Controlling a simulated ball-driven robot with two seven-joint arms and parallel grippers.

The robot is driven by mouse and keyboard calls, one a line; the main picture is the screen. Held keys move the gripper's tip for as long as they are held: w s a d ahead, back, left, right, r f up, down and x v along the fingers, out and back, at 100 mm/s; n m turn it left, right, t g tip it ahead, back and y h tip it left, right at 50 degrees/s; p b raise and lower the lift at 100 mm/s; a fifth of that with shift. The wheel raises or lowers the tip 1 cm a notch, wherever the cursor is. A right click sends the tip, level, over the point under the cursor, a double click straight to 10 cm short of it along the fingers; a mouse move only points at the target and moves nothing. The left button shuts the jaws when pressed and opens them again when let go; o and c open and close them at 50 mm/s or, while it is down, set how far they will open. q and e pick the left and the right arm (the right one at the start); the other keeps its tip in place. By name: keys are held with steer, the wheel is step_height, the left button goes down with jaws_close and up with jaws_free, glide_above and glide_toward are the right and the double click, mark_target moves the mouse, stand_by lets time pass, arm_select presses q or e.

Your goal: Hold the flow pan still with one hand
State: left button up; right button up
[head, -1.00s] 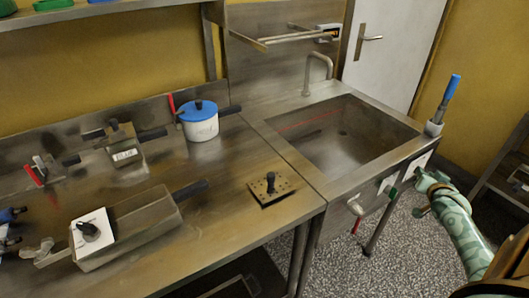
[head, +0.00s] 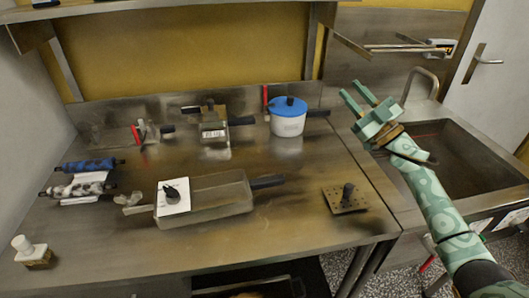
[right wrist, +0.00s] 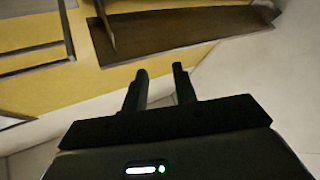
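The long metal pan with a dark handle (head: 220,205) stands on the steel table, front of centre, in the head view; I take it for the flow pan. A white card with a black knob (head: 174,196) sits at its left end. My right gripper (head: 350,88) is raised, well to the right of the pan and apart from it. Its two fingers stand apart with nothing between them; they also show apart in the right wrist view (right wrist: 160,70). My left gripper is not in view.
A white pot with a blue lid (head: 288,121) and a smaller metal container (head: 213,126) stand behind the pan. A perforated plate with a knob (head: 345,200) lies right of it. A sink (head: 465,150) is at the right. A shelf (head: 150,13) runs overhead.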

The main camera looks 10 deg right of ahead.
steer(key=s+a+r+n+g+y, duration=0.1)
steer(key=a+n+g+y, duration=0.4)
steer(key=a, duration=0.5)
steer(key=s+a+r+n+g+y, duration=0.1)
steer(key=a+r+n+g+y, duration=0.15)
steer(key=a+n+g, duration=0.55)
steer(key=s+a+f+n+g+h, duration=0.3)
steer(key=s+a+n+g, duration=0.15)
steer(key=a, duration=0.35)
steer(key=s+a+f+n+g+h, duration=0.2)
steer(key=s+a+n+g+h, duration=0.1)
steer(key=a+n+g, duration=0.3)
steer(key=d+f+t+h, duration=0.1)
steer(key=f+h, duration=0.3)
steer(key=f, duration=0.1)
steer(key=d+f+n+t+h, duration=0.1)
steer(key=d+f+h, duration=0.1)
steer(key=f+h, duration=0.3)
steer(key=d+f+n+t+h, duration=0.1)
steer(key=d+f+h, duration=0.1)
steer(key=f+h, duration=0.2)
step_height(320, 180, down, 3)
steer(key=shift+w+f+h, duration=0.1)
steer(key=shift+w+h, duration=0.05)
steer(key=shift+h, duration=0.2)
jaws_close()
